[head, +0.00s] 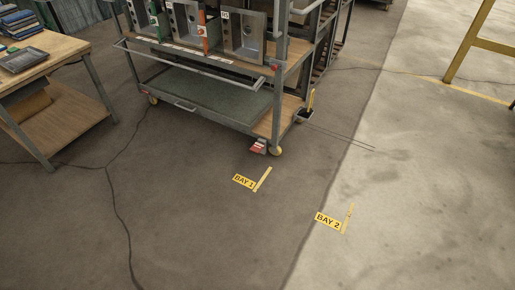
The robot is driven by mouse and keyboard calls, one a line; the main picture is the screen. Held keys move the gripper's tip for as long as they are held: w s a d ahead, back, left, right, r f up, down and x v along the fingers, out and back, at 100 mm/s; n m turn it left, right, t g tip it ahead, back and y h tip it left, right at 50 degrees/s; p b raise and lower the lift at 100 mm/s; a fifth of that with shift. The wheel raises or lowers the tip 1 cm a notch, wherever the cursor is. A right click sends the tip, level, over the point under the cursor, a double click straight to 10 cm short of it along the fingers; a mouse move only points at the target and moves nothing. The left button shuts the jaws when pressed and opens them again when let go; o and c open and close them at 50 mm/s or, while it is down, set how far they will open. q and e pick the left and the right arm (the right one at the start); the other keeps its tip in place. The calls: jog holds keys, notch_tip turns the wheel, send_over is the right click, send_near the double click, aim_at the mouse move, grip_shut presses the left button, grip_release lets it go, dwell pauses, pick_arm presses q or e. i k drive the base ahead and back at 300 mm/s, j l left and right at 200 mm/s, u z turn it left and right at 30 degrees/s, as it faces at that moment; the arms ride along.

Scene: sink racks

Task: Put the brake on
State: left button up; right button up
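A grey metal cart (214,126) holding several steel sinks (243,38) stands at the top middle. A red and white piece (258,146), which looks like a brake pedal, sits low by the cart's near right corner. Another caster (152,100) shows at the cart's left end. I cannot tell whether the pedal is up or down. Neither of my grippers is in view.
A wooden workbench (63,48) with a lower shelf stands at the left. A small dark box (304,116) with a yellow upright is right of the cart. Floor markers BAY 1 (244,182) and BAY 2 (327,221) lie in front. The near floor is clear.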

aim_at(256, 147)
jog(key=i+z, duration=0.15)
jog(key=i, duration=0.75)
